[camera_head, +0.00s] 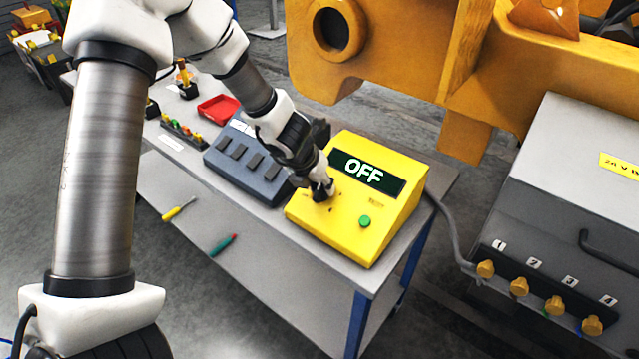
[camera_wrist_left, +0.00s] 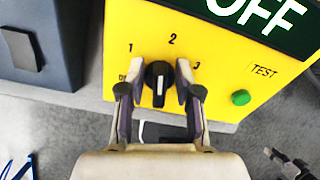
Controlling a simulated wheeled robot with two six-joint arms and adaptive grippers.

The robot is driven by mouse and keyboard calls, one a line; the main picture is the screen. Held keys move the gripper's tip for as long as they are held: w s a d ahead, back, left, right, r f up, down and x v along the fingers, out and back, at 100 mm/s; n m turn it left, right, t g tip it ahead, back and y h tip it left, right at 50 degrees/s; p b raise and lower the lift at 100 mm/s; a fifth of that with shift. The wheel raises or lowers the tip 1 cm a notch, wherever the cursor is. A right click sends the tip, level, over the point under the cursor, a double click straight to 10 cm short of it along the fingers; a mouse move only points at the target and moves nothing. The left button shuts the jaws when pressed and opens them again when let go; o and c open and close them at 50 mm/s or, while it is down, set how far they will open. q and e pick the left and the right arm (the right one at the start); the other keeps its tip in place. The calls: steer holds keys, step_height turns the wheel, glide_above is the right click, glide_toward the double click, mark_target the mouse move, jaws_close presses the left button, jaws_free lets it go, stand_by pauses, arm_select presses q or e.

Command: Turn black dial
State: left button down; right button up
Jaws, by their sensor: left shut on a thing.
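The black dial (camera_wrist_left: 158,84) is a round knob with a white pointer line on the front of a yellow box (camera_head: 345,237). In the left wrist view its surroundings carry the marks 1, 2, 3 and a partly hidden "O..." label at left. The white line points roughly straight down, away from the 2. My left gripper (camera_head: 322,190) is at the dial, with one finger on each side of it in the left wrist view (camera_wrist_left: 154,92), shut on it. In the head view the fingers cover most of the dial.
The box's display (camera_head: 367,173) reads OFF. A green button (camera_head: 365,221) labelled TEST sits right of the dial. A blue-grey box with several dark switches (camera_head: 243,160) stands left. A red tray (camera_head: 218,109) lies behind. A grey cabinet (camera_head: 570,190) with yellow knobs is at right.

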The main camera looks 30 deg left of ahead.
arm_select(q)
steer(key=m, duration=0.3)
steer(key=shift+d+r+m, duration=0.1)
steer(key=shift+d+m, duration=0.1)
steer(key=shift+m, duration=0.1)
steer(key=m, duration=0.3)
steer(key=shift+d+m+y, duration=0.2)
steer(key=shift+m+y, duration=0.1)
steer(key=m, duration=0.3)
steer(key=shift+d+m, duration=0.15)
steer(key=shift+m, duration=0.15)
steer(key=shift+s+d+m, duration=0.1)
steer(key=shift+s+m, duration=0.1)
steer(key=shift+m, duration=1.7)
steer(key=c, duration=1.2)
jaws_free()
steer(key=shift+o, duration=0.2)
steer(key=shift+s, duration=0.1)
